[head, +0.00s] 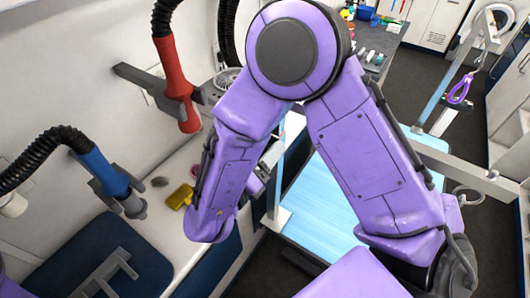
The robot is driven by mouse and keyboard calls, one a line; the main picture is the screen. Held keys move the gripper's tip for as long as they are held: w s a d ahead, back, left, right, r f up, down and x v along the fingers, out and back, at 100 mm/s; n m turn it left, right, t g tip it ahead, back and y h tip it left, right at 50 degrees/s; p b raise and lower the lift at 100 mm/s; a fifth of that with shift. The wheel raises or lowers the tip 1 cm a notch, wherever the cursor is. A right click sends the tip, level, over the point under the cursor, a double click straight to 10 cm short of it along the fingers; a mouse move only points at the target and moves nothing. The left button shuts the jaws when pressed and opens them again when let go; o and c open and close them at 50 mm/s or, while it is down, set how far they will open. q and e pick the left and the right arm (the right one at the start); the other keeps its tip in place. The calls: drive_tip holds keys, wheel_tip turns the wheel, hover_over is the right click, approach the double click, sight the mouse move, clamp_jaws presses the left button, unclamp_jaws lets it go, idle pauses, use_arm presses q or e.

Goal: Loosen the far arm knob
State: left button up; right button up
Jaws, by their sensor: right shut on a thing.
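The grooming table (325,205) has a light blue top and lies in the middle, partly hidden by my right arm. A pale upright post with a clamp foot (275,218) stands at its left edge. My right gripper (268,163) is beside this post, mostly covered by my forearm. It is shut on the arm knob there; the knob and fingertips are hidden.
A red dryer nozzle (175,85) and a blue one (107,174) hang on black hoses at the left wall. A yellow brush (180,196) lies on the white ledge. A dark blue tub area (60,255) is lower left. Dark floor is open at right.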

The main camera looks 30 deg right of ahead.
drive_tip(key=n, duration=0.1)
drive_tip(key=n+p, duration=0.1)
drive_tip(key=n, duration=0.2)
drive_tip(key=shift+w+r, duration=0.1)
drive_tip(key=shift+r, duration=0.15)
drive_tip(key=shift+n+p, duration=1.15)
drive_tip(key=shift+n, duration=1.35)
drive_tip(key=shift+f, duration=0.1)
drive_tip(key=o, duration=1)
drive_tip(key=shift+f, duration=0.1)
